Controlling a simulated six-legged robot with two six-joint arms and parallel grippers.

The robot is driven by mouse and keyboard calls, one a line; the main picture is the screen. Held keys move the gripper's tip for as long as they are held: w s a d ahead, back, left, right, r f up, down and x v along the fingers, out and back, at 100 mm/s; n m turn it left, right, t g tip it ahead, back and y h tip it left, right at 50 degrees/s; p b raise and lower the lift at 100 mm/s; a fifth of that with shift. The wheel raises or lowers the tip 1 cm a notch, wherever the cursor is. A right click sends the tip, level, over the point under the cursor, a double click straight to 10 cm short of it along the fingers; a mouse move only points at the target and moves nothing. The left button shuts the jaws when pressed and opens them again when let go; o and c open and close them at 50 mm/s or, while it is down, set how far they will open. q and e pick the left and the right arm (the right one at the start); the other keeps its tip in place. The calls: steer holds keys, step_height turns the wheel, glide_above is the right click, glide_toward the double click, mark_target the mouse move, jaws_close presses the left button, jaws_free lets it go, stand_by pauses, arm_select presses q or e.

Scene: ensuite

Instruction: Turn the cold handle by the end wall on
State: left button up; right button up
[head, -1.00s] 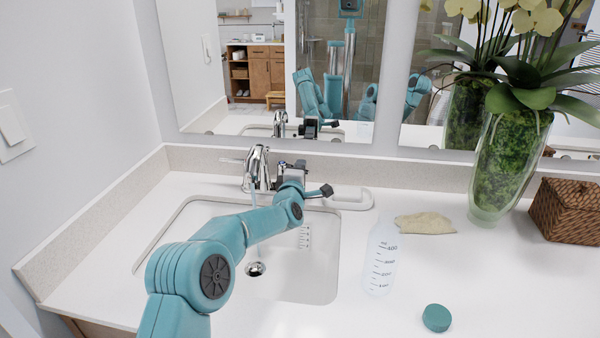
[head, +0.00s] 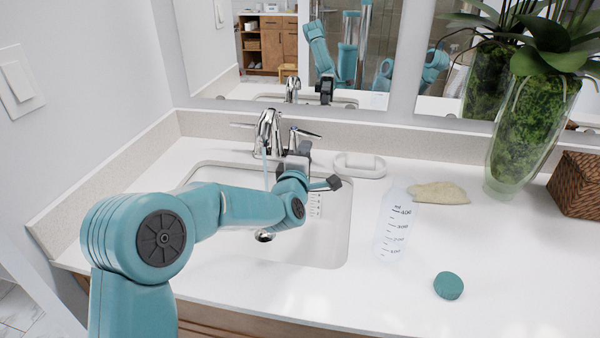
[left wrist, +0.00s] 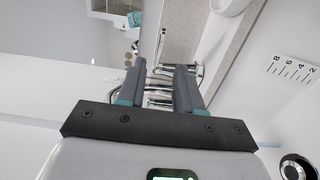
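The chrome tap (head: 268,130) stands behind the sink, with a thin bluish stream below its spout. One lever handle (head: 241,125) points left, towards the end wall. Another lever handle (head: 306,133) points right. My left gripper (head: 300,150) is just in front of the right-hand lever, and partly hides its base. In the left wrist view my left gripper (left wrist: 160,75) has its two fingers apart, with chrome tap parts (left wrist: 160,98) seen in the gap. I cannot tell whether the fingers touch them. My right gripper is out of view.
The sink (head: 338,235) has a scale (head: 315,206) on its wall and a drain (head: 264,236). The mirror is behind.

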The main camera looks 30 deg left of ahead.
arm_select(q)
steer(key=v, duration=0.5)
steer(key=shift+s+b, duration=0.35)
steer(key=shift+s, duration=0.05)
